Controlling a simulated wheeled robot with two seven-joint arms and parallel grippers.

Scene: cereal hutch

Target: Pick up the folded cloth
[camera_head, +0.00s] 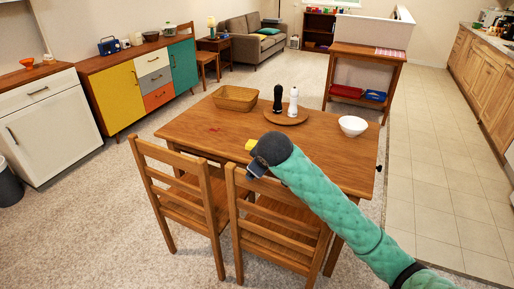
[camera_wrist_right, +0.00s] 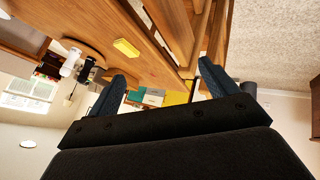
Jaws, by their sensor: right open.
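A yellow, block-like thing (camera_head: 251,144) lies on the wooden table near its front edge. It also shows in the right wrist view (camera_wrist_right: 126,47); I cannot tell whether it is a folded cloth or a sponge. A red-and-white patterned cloth (camera_head: 390,52) lies flat on the wooden stand at the back right. My right gripper (camera_head: 256,172) is at the table's front edge, close to the yellow thing and above a chair. In the right wrist view its two fingers (camera_wrist_right: 163,85) are apart with nothing between them. My left gripper is not in view.
The table (camera_head: 190,128) holds a wicker basket (camera_head: 235,98), a round board (camera_head: 275,118) with black and white mills, a white bowl (camera_head: 353,126) and a small red mark (camera_head: 214,129). Two chairs (camera_head: 180,200) block its front. Tiled floor (camera_head: 430,150) is clear at right.

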